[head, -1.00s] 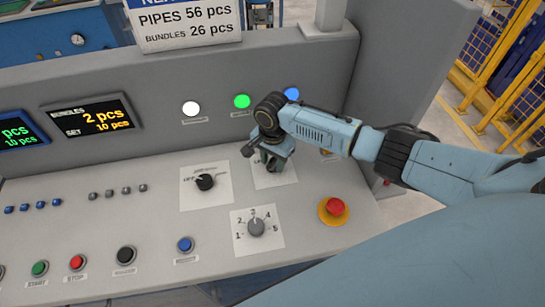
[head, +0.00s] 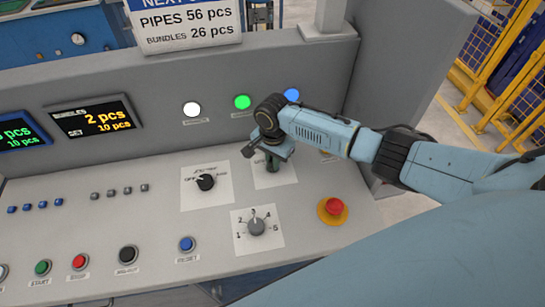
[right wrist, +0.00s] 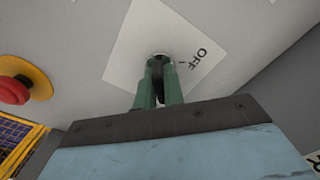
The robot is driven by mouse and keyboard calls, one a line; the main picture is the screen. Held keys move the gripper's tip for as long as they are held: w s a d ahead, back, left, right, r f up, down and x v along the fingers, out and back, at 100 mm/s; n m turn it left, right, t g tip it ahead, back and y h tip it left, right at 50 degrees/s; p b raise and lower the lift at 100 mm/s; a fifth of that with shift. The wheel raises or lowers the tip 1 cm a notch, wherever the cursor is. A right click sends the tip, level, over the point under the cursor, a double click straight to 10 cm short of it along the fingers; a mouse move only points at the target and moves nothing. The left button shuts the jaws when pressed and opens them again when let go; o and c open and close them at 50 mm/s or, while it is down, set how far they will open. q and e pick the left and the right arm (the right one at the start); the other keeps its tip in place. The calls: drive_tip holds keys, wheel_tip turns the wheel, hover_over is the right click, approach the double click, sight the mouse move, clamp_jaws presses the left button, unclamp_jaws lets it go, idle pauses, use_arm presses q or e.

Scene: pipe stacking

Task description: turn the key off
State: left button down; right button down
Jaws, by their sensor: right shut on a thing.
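My right gripper (head: 271,164) points down at the white key plate (head: 287,177) on the sloped console, right of the black selector knob. In the right wrist view its green fingers (right wrist: 158,70) are shut on the dark key (right wrist: 159,88), whose lock is at the fingertips. The fingers hide most of the key. The word OFF and a small mark are printed on the plate (right wrist: 135,60), to the right of the lock in that view. My left gripper is not in view.
The black selector (head: 206,182) is left of the plate. A numbered grey dial (head: 256,227) is in front. A red emergency button (head: 334,206) is at the front right. White, green and blue lamps line the upright panel behind; the green lamp (head: 242,102) is lit.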

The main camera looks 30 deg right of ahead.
drive_tip(key=n+p, duration=0.1)
drive_tip(key=n, duration=0.1)
drive_tip(key=shift+r+n, duration=0.1)
drive_tip(key=shift+n, duration=0.7)
drive_tip(key=shift+n+p, duration=0.55)
drive_tip(key=shift+n, duration=1.15)
drive_tip(key=shift+n, duration=0.9)
drive_tip(key=shift+n+p, duration=0.3)
drive_tip(key=shift+n, duration=0.5)
